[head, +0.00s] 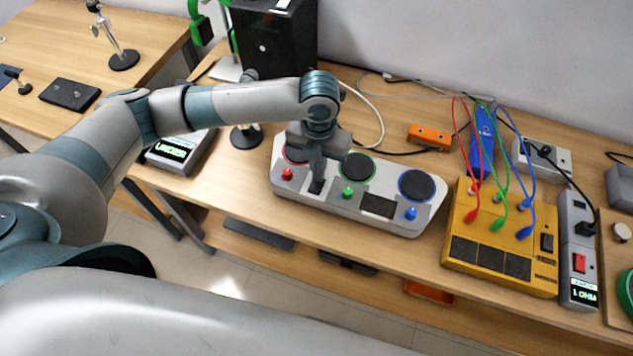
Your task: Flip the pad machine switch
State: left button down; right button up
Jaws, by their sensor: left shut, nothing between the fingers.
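The pad machine (408,223) is a light grey box with rounded ends on the wooden table. It has round black pads with red, green and blue rims, and the red-rimmed one is partly hidden behind my gripper. Red, green and blue knobs (411,213) and a dark rectangular panel (378,206) sit along its front. My left gripper (317,186) points down over the machine's left part, shut and empty, between the red and green knobs. A dark patch lies at its fingertips; I cannot tell whether they touch it. My right gripper is out of view.
A yellow box (462,248) with red, green and blue leads stands to the right, beside a grey power strip (578,285) with a red switch. A blue device (482,140) and an orange block (429,137) are behind. A grey display unit (196,150) is left.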

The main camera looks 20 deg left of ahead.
pick_arm(q)
jog(key=shift+f, duration=0.4)
dwell(0.3)
notch_tip(320, 180, up, 7)
jog(key=p, duration=0.6)
jog(key=shift+p, duration=0.4)
jog(key=shift+d, duration=0.1)
dwell(0.4)
